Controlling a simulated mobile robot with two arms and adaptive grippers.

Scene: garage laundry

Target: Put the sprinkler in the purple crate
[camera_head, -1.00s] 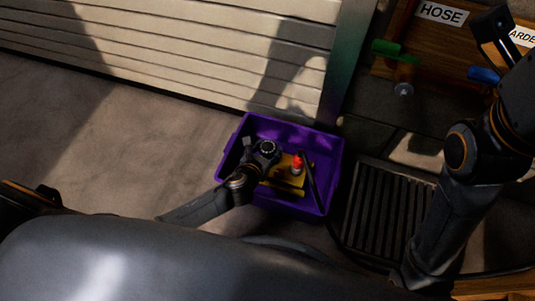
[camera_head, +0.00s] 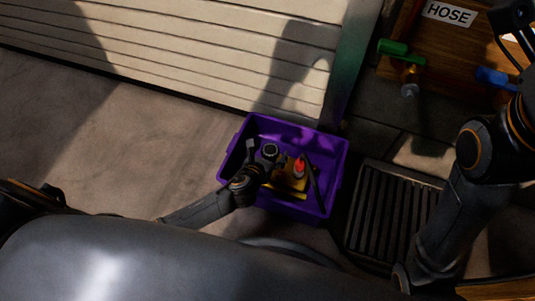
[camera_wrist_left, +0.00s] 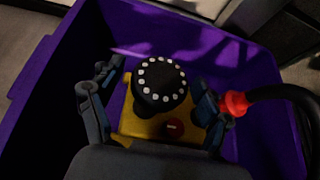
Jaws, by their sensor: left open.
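The sprinkler has a yellow base (camera_head: 297,184), a black round head with white dots (camera_wrist_left: 159,84) and a red fitting (camera_wrist_left: 236,103) with a black hose. It is inside the purple crate (camera_head: 329,164), whose wall also shows in the left wrist view (camera_wrist_left: 50,75). My left gripper (camera_head: 262,158) reaches down into the crate. In the left wrist view its fingers (camera_wrist_left: 155,108) are spread on either side of the sprinkler, apart from the round head. The right arm shows at the right of the head view, but whether its gripper is open or shut is unclear.
A pale slatted door (camera_head: 200,45) stands behind the crate. A dark floor grate (camera_head: 388,215) lies right of it. A wooden board with a HOSE label (camera_head: 449,13), a green nozzle (camera_head: 402,50) and a blue one (camera_head: 494,77) is at upper right. Floor left is clear.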

